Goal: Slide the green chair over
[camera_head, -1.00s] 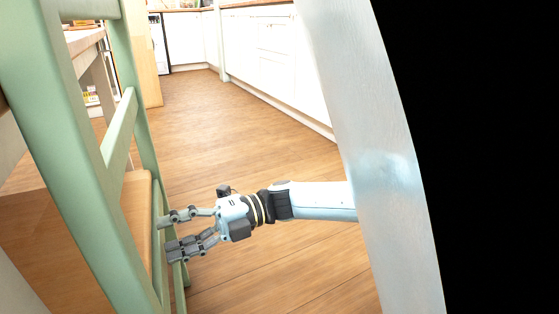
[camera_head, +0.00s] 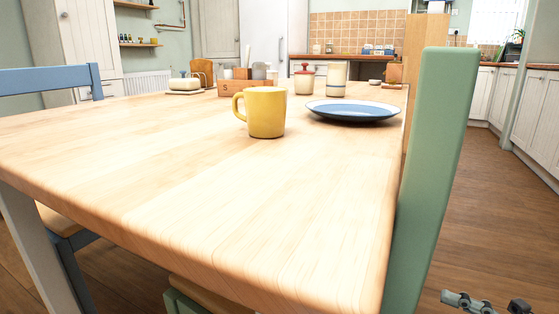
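The green chair (camera_head: 435,180) stands at the right end of the wooden table (camera_head: 200,190). One tall green upright of its back shows close up. A green part with a wooden seat edge shows low under the table's front edge, probably of the same chair. My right gripper (camera_head: 466,302) is at the bottom right corner, to the right of the upright and low down. Only part of it shows, as the frame's edge cuts it off. A gap shows between it and the upright in the picture. My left gripper is not in view.
On the table are a yellow mug (camera_head: 265,112), a blue plate (camera_head: 353,110), a canister (camera_head: 337,79) and a small crate (camera_head: 245,91). A blue chair (camera_head: 50,80) stands at the left. Open wooden floor (camera_head: 490,220) lies right of the green chair, before white cabinets.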

